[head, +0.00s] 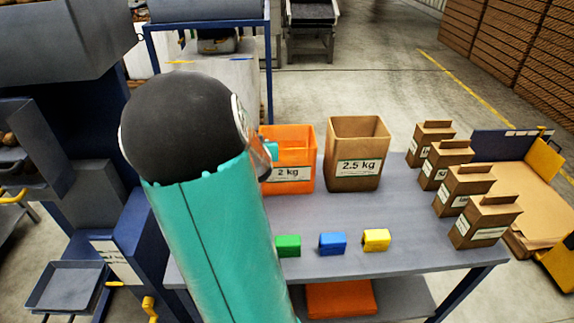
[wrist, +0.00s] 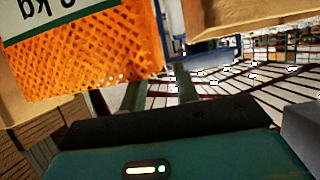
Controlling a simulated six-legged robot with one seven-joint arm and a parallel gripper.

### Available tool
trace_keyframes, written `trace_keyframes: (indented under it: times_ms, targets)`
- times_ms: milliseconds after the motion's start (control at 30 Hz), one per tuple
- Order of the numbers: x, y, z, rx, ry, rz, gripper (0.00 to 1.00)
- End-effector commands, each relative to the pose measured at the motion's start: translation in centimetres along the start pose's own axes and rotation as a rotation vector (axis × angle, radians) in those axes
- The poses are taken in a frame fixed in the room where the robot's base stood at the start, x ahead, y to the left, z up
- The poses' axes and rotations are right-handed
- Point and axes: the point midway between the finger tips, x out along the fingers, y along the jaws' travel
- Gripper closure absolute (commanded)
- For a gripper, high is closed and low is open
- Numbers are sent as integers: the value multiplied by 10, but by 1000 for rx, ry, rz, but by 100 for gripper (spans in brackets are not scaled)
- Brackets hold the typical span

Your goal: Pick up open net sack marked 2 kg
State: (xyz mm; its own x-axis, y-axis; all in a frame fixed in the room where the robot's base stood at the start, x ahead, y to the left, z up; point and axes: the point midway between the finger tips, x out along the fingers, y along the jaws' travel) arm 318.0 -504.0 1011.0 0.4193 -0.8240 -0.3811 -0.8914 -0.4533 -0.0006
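The orange net sack marked 2 kg (head: 301,150) stands upright and open-topped on the grey table, left of the brown sack. My arm covers its left side. A small teal part of my gripper (head: 271,151) shows at the sack's left; its fingers are hidden there. In the wrist view the sack's orange mesh (wrist: 85,60) and upside-down label fill the upper left. My gripper's two fingers (wrist: 140,82) are spread apart, with the mesh's corner close to their tips. Floor shows through the gap. I cannot tell whether they touch the mesh.
An open brown sack marked 2.5 kg (head: 357,160) stands just right. Green (head: 288,246), blue (head: 332,244) and yellow (head: 376,240) blocks lie along the front of the table (head: 415,245). Several closed brown bags (head: 486,221) line its right side. A grader machine stands left.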

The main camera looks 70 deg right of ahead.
Motion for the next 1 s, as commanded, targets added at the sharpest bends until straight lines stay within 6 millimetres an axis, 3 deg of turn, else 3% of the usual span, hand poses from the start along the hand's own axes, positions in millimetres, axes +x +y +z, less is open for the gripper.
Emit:
trace_keyframes:
  times_ms: [267, 567, 733, 1000]
  targets:
    - [37, 1, 1, -2, -2, 2, 69]
    - [41, 0, 1, 0, -1, 0, 69]
    - [41, 0, 1, -1, -1, 0, 100]
    - [40, 0, 0, -1, -1, 0, 100]
